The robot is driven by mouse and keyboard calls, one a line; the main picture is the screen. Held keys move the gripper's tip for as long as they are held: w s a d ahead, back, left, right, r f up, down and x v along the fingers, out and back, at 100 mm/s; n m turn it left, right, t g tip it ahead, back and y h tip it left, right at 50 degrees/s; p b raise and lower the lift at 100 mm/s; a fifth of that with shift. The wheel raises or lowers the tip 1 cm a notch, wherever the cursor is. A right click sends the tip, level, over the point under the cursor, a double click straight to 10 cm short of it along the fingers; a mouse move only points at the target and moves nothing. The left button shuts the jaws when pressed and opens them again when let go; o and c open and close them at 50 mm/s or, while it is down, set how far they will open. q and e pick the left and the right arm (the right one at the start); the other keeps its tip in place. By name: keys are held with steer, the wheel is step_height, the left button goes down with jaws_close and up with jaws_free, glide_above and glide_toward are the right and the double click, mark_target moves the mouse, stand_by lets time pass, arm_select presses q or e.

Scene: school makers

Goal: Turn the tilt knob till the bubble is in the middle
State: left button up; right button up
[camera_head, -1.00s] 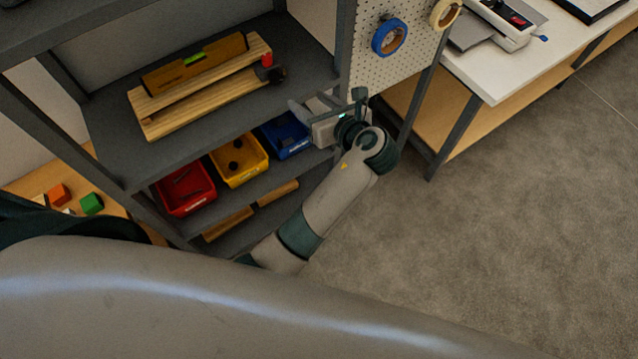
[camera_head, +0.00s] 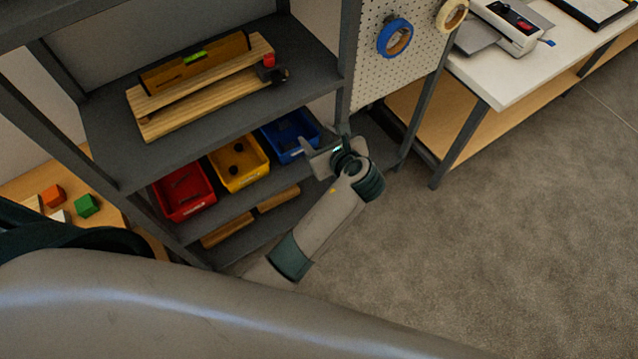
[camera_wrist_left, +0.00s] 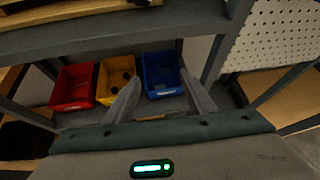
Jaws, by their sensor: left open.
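A wooden spirit level (camera_head: 195,63) with a green vial (camera_head: 195,57) lies on a two-plank wooden tilt stand (camera_head: 205,98) on the grey shelf. The bubble is too small to place. The dark tilt knob (camera_head: 272,74), with a red piece above it, is at the stand's right end. My left gripper (camera_head: 318,147) is below and right of the knob, beside the blue bin, open and empty. Its two fingers (camera_wrist_left: 160,98) show spread apart in the left wrist view, pointing toward the bins. My right gripper is not in view.
Red (camera_head: 183,190), yellow (camera_head: 238,163) and blue (camera_head: 290,134) bins stand on the shelf below. The upper shelf (camera_head: 120,152) edge lies between them and the stand. A pegboard (camera_head: 385,60) with tape rolls stands right. The floor at right is clear.

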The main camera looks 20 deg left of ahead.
arm_select(q)
steer(key=s+f+n+h+b, duration=0.1)
steer(key=f+b, duration=0.1)
steer(key=f, duration=0.6)
steer(key=s+d+f+n+h+b, duration=0.1)
steer(key=s+f+n+h+b, duration=0.1)
steer(key=f, duration=0.7)
steer(key=shift+f+g+b, duration=0.25)
steer(key=shift+g+b, duration=0.05)
steer(key=shift+b, duration=0.15)
steer(key=shift+s+d, duration=0.1)
